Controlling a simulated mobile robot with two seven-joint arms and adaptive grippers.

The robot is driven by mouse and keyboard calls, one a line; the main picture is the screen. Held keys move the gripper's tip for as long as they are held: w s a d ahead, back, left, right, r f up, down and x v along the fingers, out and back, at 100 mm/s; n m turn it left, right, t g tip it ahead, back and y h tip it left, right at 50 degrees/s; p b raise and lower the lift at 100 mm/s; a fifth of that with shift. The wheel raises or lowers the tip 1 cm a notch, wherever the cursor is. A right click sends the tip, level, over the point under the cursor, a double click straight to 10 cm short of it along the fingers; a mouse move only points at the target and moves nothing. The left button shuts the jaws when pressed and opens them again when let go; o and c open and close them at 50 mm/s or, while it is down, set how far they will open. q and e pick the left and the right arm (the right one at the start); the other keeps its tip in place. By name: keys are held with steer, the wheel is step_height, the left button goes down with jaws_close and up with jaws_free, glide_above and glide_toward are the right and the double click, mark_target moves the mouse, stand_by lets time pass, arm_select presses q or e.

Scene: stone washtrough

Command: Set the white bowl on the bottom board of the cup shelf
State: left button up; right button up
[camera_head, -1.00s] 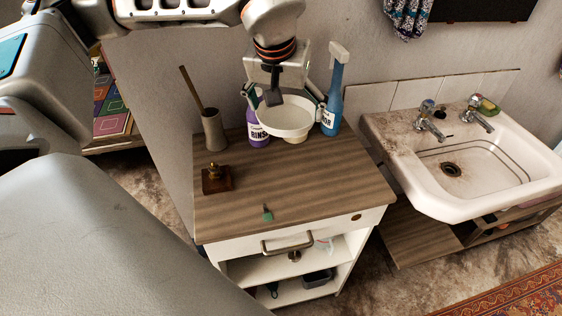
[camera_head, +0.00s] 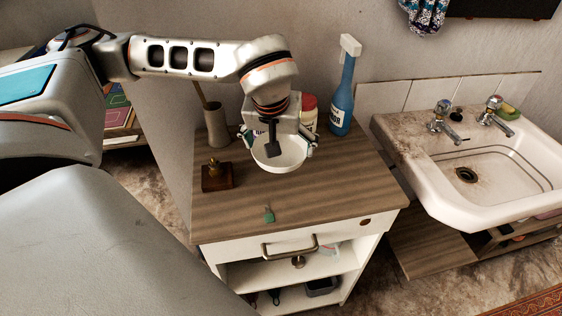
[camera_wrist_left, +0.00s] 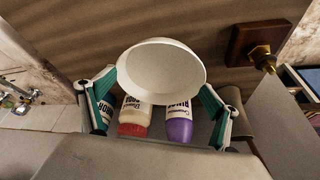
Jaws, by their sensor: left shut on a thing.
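The white bowl (camera_head: 287,161) is held above the wooden top of a white cabinet; it shows close up in the wrist view (camera_wrist_left: 162,68). My left gripper (camera_head: 279,143) is shut on it, with one finger on either side of the bowl. Under the wooden top, the white cabinet has a drawer and open boards, the lowest being the bottom board (camera_head: 285,300), with dark items on it. I cannot tell for sure that this is the cup shelf. My right gripper is not in view.
A blue spray bottle (camera_head: 343,88), a red-capped bottle (camera_head: 309,112) and a purple bottle (camera_wrist_left: 179,124) stand behind the bowl. A sink (camera_head: 470,150) is at right.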

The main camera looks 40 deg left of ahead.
mark_target(279, 158)
arm_select(q)
steer(key=shift+f+b, duration=0.45)
steer(key=shift+f, duration=1.9)
steer(key=shift+f, duration=0.15)
steer(key=o, duration=1)
steer(key=shift+o, duration=0.2)
